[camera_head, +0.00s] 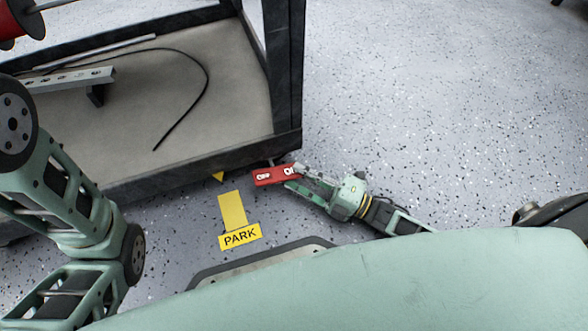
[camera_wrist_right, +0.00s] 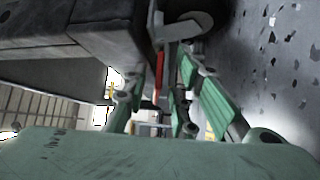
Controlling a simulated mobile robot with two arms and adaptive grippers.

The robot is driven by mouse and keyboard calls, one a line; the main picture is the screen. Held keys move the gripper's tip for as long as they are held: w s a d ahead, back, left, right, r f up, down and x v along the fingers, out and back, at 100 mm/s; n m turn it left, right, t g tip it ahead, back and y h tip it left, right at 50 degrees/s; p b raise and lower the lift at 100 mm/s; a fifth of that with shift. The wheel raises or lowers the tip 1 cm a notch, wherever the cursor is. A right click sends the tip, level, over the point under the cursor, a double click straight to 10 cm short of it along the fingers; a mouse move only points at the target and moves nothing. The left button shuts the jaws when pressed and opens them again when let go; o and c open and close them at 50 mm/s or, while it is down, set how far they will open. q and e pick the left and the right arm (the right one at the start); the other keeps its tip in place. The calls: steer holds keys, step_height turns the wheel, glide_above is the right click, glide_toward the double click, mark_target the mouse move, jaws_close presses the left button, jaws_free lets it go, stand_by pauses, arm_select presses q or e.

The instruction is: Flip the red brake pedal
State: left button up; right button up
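The red brake pedal (camera_head: 268,176) sticks out below the front corner of the dark-framed cart, low over the floor. It shows edge-on as a thin red strip in the right wrist view (camera_wrist_right: 158,88), near a caster wheel. My right gripper (camera_head: 294,178) is at the pedal's right end, low over the floor. In the right wrist view its fingers (camera_wrist_right: 161,68) are spread, with the pedal's strip between them and a gap at least on the right side. Whether a finger touches the pedal is unclear. My left arm shows at the left, but its gripper is out of view.
The cart (camera_head: 215,164) has a beige deck with a black cable (camera_head: 206,75) and a grey metal bar (camera_head: 68,79) on it. A yellow PARK label (camera_head: 240,237) is on the floor in front.

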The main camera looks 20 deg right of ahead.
steer(key=v, duration=0.5)
steer(key=shift+a, duration=0.1)
stand_by(0.3)
